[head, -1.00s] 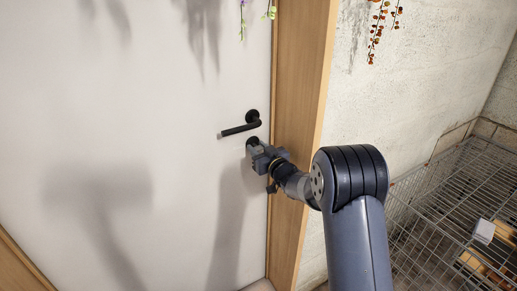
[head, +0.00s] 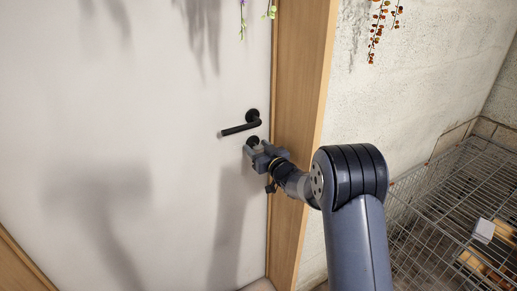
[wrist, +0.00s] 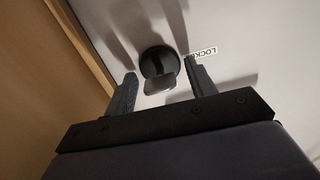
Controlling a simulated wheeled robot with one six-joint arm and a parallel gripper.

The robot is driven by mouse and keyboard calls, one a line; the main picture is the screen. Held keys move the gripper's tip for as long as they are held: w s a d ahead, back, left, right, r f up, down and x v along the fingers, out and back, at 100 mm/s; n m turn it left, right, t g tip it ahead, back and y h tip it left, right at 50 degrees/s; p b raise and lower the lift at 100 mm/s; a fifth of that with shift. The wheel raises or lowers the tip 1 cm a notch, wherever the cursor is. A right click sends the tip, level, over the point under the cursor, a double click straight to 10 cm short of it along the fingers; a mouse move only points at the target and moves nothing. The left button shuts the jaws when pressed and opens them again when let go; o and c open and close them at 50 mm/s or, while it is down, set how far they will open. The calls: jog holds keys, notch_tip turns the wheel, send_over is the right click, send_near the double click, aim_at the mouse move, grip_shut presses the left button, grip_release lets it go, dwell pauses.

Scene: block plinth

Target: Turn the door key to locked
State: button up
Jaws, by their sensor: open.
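The white door (head: 150,130) fills the left of the head view. Its black lever handle (head: 243,124) sits just above the round black lock plate (head: 253,140). In the wrist view the lock plate (wrist: 158,60) holds the door key (wrist: 159,85), whose grey bow points toward me. A white label (wrist: 203,52) reading "LOCK", partly covered by a finger, is beside the plate. My gripper (head: 256,153) is in front of the lock, and its fingers (wrist: 157,86) are open, one on each side of the key, with gaps showing between them and the bow.
A wooden door frame (head: 298,130) runs down the right of the door in the head view. A wire cage (head: 440,210) stands at the lower right by the rough wall (head: 400,90). Hanging flowers (head: 380,25) are at the top.

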jog(key=b+v, duration=0.1)
jog(key=v, duration=0.9)
jog(key=shift+s+d, duration=0.3)
jog(key=p+x, duration=0.1)
jog(key=x, duration=1)
jog(key=shift+s+d, duration=0.1)
jog(key=shift+s, duration=0.1)
jog(key=shift+w, duration=0.25)
jog(key=n, duration=0.2)
jog(key=shift+s+n, duration=0.15)
jog(key=shift+n, duration=0.15)
jog(key=n, duration=0.5)
jog(key=b+v, duration=0.1)
jog(key=v, duration=0.9)
jog(key=shift+s+d+b, duration=0.15)
jog(key=shift+s+b, duration=0.15)
jog(key=shift+b, duration=0.1)
dwell(0.8)
